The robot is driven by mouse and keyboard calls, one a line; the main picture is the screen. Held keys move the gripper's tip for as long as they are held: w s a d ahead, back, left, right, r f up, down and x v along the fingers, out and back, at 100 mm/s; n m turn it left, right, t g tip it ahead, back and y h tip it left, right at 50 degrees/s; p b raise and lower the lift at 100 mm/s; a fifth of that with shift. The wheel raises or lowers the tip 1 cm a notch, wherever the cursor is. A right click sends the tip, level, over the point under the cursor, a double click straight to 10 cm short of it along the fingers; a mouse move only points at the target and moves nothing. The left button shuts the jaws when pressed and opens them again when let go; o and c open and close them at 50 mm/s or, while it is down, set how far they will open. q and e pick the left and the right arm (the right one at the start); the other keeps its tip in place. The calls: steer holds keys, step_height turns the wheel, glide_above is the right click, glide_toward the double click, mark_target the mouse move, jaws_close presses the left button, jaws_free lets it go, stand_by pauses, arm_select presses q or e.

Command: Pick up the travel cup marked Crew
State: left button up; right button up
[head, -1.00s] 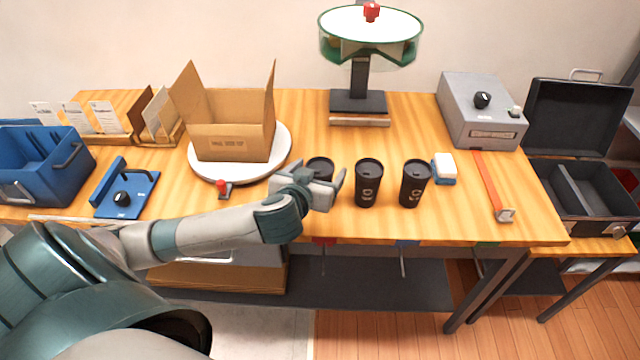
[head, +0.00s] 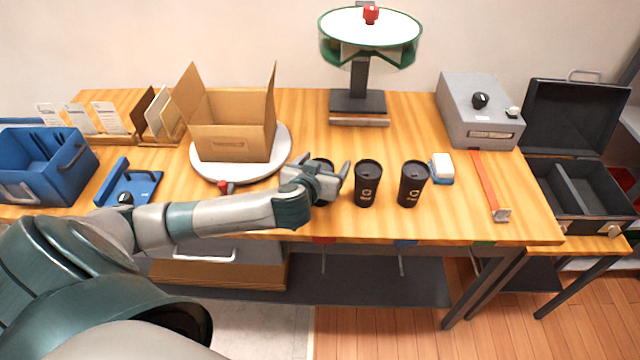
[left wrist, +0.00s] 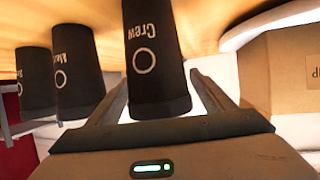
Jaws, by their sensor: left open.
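The travel cup marked Crew (left wrist: 150,55) is black with a white ring and shows upside down in the left wrist view, between the open fingers of my left gripper (left wrist: 163,92). In the head view this Crew cup (head: 323,162) is the leftmost of three, mostly hidden behind my left gripper (head: 325,172). The fingers lie on either side of the cup; I cannot tell whether they touch it. Two similar black cups, a middle one (head: 367,184) and a right one (head: 412,184), stand upright to its right. My right gripper is not in view.
An open cardboard box (head: 232,140) on a white round turntable (head: 284,150) stands left of the Crew cup. A white-and-blue block (head: 441,168) and an orange strap (head: 488,185) lie right of the cups. The table's front edge is close to the cups.

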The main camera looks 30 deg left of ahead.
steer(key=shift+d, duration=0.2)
arm_select(q)
steer(key=c, duration=0.8)
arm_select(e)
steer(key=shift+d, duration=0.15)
arm_select(q)
step_height(320, 180, up, 10)
steer(key=b, duration=0.1)
steer(key=shift+b, duration=0.4)
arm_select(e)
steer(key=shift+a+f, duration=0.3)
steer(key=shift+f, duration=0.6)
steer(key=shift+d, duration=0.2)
